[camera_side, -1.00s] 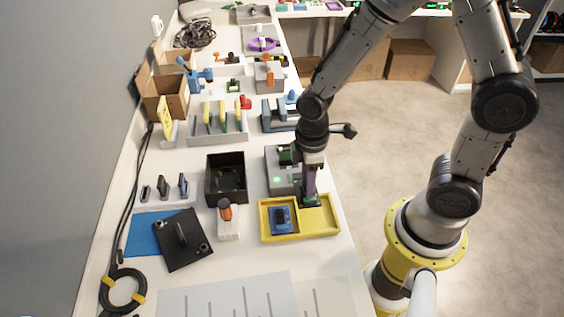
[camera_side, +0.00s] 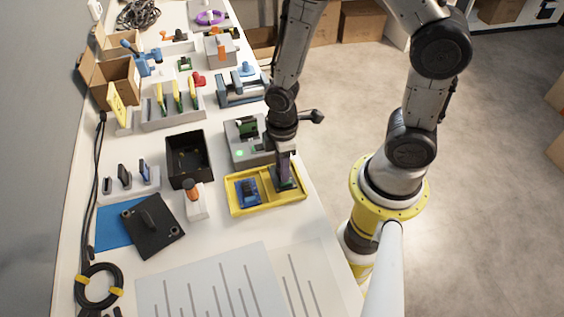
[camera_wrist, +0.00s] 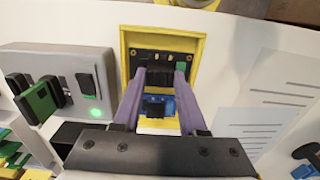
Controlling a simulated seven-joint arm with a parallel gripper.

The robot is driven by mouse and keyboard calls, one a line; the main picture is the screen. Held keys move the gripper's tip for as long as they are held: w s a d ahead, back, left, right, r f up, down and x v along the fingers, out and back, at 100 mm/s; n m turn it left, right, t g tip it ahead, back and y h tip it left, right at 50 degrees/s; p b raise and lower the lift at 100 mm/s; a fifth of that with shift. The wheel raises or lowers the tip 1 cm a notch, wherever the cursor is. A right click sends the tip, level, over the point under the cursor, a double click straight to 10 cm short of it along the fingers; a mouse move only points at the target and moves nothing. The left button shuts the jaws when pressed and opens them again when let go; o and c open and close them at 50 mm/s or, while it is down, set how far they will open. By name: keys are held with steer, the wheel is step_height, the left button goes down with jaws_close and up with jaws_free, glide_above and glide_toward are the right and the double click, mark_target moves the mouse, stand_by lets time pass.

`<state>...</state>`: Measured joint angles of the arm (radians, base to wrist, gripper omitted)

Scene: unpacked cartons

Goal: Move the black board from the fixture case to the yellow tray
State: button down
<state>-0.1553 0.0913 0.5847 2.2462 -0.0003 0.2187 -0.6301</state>
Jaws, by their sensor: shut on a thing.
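The black board (camera_wrist: 144,57) has a dark raised block in its middle and a green part at one corner. My gripper (camera_wrist: 160,78) is shut on that block, its purple fingers one on each side. In the side view, my gripper (camera_side: 284,183) points down into the right compartment of the yellow tray (camera_side: 237,210), with the board (camera_side: 291,184) low between its walls. I cannot tell whether it touches the floor. The tray rim (camera_wrist: 124,60) frames the board in the wrist view. The grey fixture case (camera_side: 240,153) stands just behind the tray, with a lit green lamp.
A blue part (camera_side: 247,192) sits in the tray's left compartment. Left of the tray are an orange-handled tool (camera_side: 193,198) on a white block and a black open box (camera_side: 187,158).

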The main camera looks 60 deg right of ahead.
steer(key=shift+f, duration=0.5)
steer(key=shift+f, duration=0.35)
steer(key=shift+f, duration=0.7)
steer(key=shift+c, duration=1.9)
jaws_free()
steer(key=shift+r, duration=0.1)
step_height(320, 180, up, 14)
